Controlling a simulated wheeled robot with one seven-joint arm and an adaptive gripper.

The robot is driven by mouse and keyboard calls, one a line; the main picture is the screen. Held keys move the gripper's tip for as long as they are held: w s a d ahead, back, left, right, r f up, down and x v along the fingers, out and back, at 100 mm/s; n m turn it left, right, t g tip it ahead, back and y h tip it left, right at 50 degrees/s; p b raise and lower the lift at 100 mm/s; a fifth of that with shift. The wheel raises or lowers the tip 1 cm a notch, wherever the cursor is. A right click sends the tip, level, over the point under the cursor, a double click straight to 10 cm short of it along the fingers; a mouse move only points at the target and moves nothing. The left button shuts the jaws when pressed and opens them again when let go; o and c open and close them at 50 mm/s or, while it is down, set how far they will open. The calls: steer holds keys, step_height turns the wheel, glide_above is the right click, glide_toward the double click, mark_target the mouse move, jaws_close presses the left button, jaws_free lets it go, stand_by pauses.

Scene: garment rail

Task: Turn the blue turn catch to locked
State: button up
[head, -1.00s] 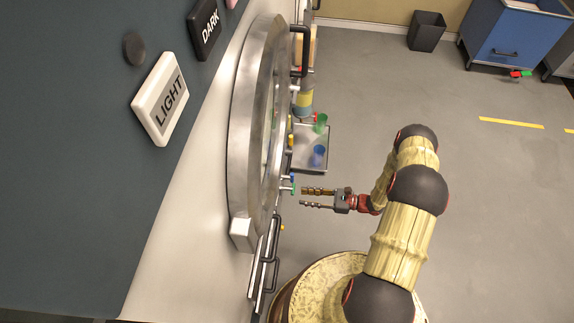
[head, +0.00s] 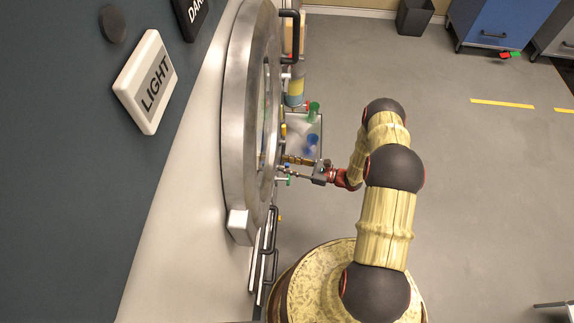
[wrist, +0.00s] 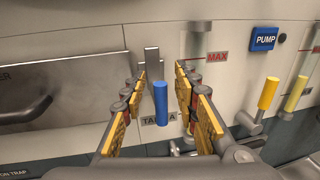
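The blue turn catch (wrist: 160,104) shows in the wrist view as a short upright blue handle on a pale panel. It stands between the two fingers of my gripper (wrist: 156,100), which is open with a gap to either side. I cannot tell how deep the fingers reach around it. A label behind it is partly covered, so its full wording is hidden. In the head view my gripper (head: 298,166) is at the panel beside the large metal ring, and its fingertips largely cover the catch.
Yellow handles (wrist: 267,94) stand to the right, near a blue PUMP label (wrist: 263,39). A metal door with a dark handle (wrist: 24,110) is at the left. In the head view, a green cup (head: 313,109) and a blue cup (head: 312,143) stand just beyond my gripper. Open floor lies right.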

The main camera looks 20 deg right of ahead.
steer(key=shift+c, duration=1.2)
jaws_close()
